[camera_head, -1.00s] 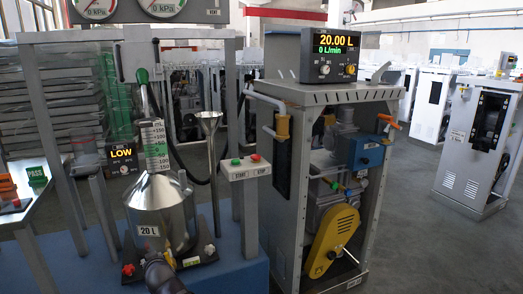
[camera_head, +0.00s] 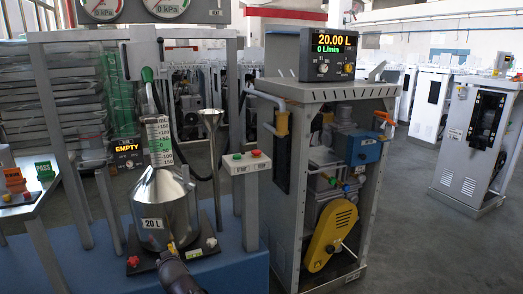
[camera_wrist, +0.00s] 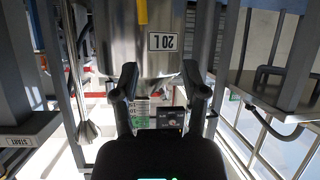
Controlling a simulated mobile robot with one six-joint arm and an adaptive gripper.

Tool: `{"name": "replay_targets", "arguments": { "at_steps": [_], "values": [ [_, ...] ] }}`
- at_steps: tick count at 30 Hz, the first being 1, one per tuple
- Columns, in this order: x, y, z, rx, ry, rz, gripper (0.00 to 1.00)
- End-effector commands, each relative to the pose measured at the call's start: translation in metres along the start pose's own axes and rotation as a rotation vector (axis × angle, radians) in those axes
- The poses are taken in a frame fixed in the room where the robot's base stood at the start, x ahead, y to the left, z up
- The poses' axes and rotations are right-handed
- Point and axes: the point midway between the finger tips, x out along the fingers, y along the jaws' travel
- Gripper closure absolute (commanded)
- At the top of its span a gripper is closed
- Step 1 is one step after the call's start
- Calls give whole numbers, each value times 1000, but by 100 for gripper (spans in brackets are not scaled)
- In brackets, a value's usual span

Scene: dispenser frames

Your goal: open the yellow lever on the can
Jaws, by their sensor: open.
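The shiny steel can (camera_head: 160,207), labelled 20 L, stands on a dark base on the blue bench in the head view. In the wrist view the can (camera_wrist: 110,40) appears upside down. The yellow lever (camera_wrist: 142,11) hangs over the can's wall at the top edge of the wrist view, partly cut off. A small yellow piece (camera_head: 171,247) shows low on the can's front in the head view, beside my dark arm. My gripper (camera_wrist: 160,76) is open and empty, its fingers pointing at the can, with the lever beyond the fingertips.
A grey START/STOP button box (camera_head: 245,162) and a metal funnel (camera_head: 210,120) stand right of the can. A grey machine cabinet (camera_head: 330,95) stands further right. A display (camera_head: 126,150) reading EMPTY sits left behind the can. Frame posts flank the can.

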Motion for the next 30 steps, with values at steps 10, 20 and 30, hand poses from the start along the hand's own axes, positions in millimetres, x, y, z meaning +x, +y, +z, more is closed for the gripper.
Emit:
{"name": "replay_targets", "arguments": {
  "at_steps": [10,20,30],
  "values": [
    [-7,73,44,48,-144,93,43],
    [-42,180,124,147,-404,214,43],
    [-103,261,208,278,-678,278,43]
  ]
}}
